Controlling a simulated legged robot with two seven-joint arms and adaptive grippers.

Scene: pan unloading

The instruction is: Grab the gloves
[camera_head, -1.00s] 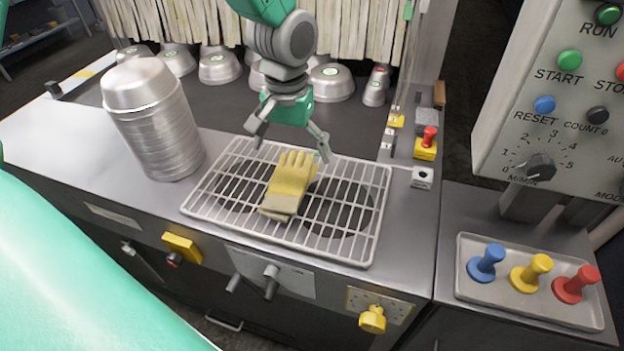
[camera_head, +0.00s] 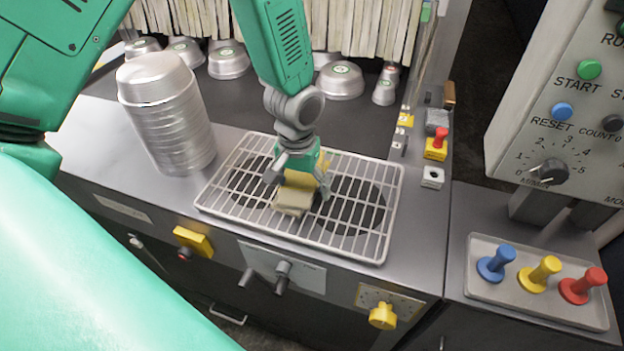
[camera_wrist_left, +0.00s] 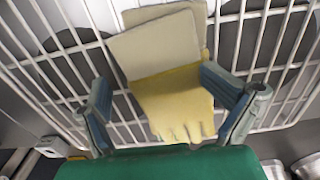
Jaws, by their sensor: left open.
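The yellow gloves with pale cuffs (camera_head: 294,200) lie on the white wire rack (camera_head: 374,245). In the left wrist view the gloves (camera_wrist_left: 172,90) lie between my two fingers, cuffs toward the top of the picture. My left gripper (camera_head: 299,190) is low over the gloves, its fingers open on either side of them. In the wrist view the left gripper (camera_wrist_left: 165,98) shows a gap beside the gloves at the left finger; the right finger overlaps the edge of the gloves, and I cannot tell whether it touches. My right gripper is out of view.
A tall stack of metal pans (camera_head: 172,115) stands left of the rack. Upturned pans (camera_head: 228,62) sit behind, before a strip curtain (camera_head: 370,28). A tray (camera_head: 480,290) with blue, yellow and red knobs is at right, under a control panel (camera_head: 560,110).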

